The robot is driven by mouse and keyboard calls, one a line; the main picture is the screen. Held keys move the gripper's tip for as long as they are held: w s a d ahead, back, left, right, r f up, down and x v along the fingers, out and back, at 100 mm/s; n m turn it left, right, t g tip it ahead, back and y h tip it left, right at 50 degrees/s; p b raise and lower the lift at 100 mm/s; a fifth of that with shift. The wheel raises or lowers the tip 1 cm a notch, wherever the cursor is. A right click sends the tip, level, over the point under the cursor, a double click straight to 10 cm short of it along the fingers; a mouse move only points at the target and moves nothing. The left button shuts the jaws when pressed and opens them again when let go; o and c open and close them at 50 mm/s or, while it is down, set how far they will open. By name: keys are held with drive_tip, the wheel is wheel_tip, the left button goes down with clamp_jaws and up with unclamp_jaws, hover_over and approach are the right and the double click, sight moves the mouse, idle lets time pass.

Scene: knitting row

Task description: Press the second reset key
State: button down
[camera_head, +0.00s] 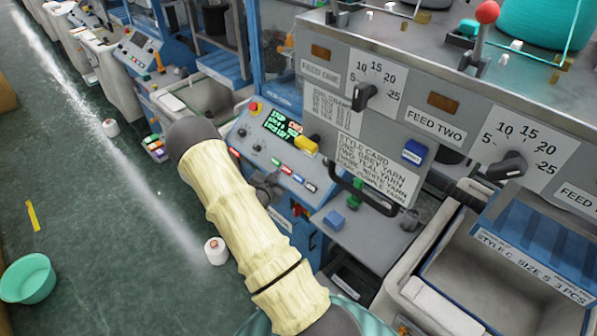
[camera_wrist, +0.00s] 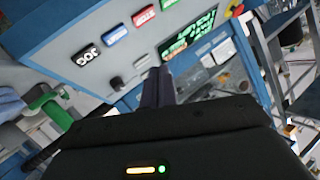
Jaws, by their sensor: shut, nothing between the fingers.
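The blue-edged control panel (camera_head: 262,140) in the head view has a lit screen (camera_head: 283,125) and a row of coloured keys. From the screen side these are a green key, a red key (camera_head: 286,170), a blue key (camera_head: 298,179) and a black key (camera_head: 310,187). In the wrist view the panel appears upside down, with the black key (camera_wrist: 86,56) reading JOG, the blue key (camera_wrist: 116,34) and the red key (camera_wrist: 144,18). Their smaller lettering is hard to read. My gripper (camera_wrist: 158,84) is shut and empty, in front of the panel.
A yellow part (camera_head: 305,145) stands beside the screen. A red emergency button (camera_head: 254,107) sits at the panel's upper corner. A black handle (camera_head: 362,190) and grey bins (camera_head: 440,300) lie right. Another panel (camera_head: 137,52) stands up the row. Floor at left is mostly clear.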

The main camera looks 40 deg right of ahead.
sight(298, 178)
drive_tip(key=shift+s+d+r+m+h, duration=0.15)
drive_tip(key=shift+s+d+h, duration=0.05)
drive_tip(key=shift+d+h, duration=0.2)
drive_tip(key=shift+s+d+r+m+h, duration=0.1)
drive_tip(key=shift+s+d+m+h, duration=0.1)
drive_tip(key=shift+d+h, duration=0.15)
drive_tip(key=shift+w+f, duration=0.1)
drive_tip(key=shift+f, duration=0.1)
drive_tip(key=shift+w+d+f+b, duration=0.1)
drive_tip(key=shift+d+f+b, duration=1.2)
drive_tip(key=shift+f, duration=0.35)
drive_tip(key=shift+w+d+f+b, duration=0.1)
drive_tip(key=shift+d+f+b, duration=1)
drive_tip(key=shift+d+f, duration=0.45)
drive_tip(key=shift+a+f, duration=0.1)
drive_tip(key=shift+f, duration=0.1)
drive_tip(key=shift+d+f+b, duration=0.25)
drive_tip(key=shift+b, duration=0.35)
